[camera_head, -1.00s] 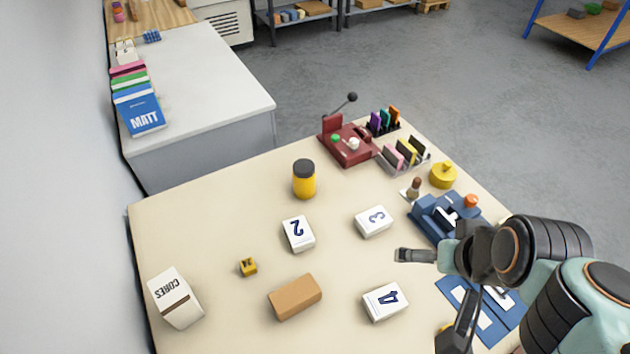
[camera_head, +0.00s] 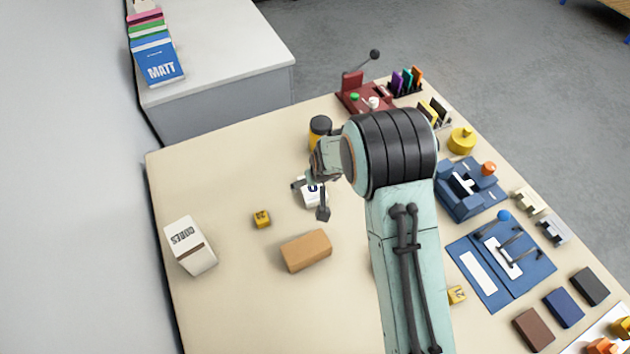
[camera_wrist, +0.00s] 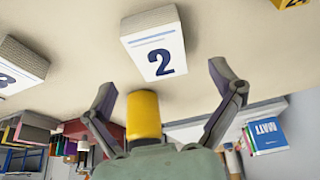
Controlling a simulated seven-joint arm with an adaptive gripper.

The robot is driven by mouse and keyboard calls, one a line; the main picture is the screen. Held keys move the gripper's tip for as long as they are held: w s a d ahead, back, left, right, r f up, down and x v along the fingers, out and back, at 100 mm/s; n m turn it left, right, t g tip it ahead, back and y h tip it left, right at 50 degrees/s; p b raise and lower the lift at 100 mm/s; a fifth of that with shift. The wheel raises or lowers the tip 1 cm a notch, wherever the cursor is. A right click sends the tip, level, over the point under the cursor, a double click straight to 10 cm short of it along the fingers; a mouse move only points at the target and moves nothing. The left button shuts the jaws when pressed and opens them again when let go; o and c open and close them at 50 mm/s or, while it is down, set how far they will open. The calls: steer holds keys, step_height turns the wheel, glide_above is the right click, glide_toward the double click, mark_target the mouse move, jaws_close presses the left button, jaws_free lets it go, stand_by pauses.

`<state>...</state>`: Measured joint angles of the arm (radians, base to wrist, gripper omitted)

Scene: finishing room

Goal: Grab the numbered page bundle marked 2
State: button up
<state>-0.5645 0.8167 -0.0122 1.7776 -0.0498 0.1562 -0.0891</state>
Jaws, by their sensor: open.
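The page bundle marked 2 (camera_wrist: 155,45) is a white block with a dark blue 2 on its top face. In the wrist view it lies on the beige table just beyond my fingertips, roughly centred between them. In the head view the bundle (camera_head: 311,193) is mostly hidden by my gripper (camera_head: 309,199). In the wrist view my gripper (camera_wrist: 165,88) has its fingers spread wide, open and empty. The bundle marked 3 (camera_wrist: 18,68) is cut by the left edge of the wrist view; my arm hides it in the head view.
A yellow jar (camera_head: 318,132) with a dark lid stands just behind my gripper. Blue fixtures (camera_head: 468,188) line the right side.

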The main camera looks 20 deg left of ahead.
mark_target(313, 188)
steer(key=shift+x, duration=2.35)
steer(key=c, duration=1.3)
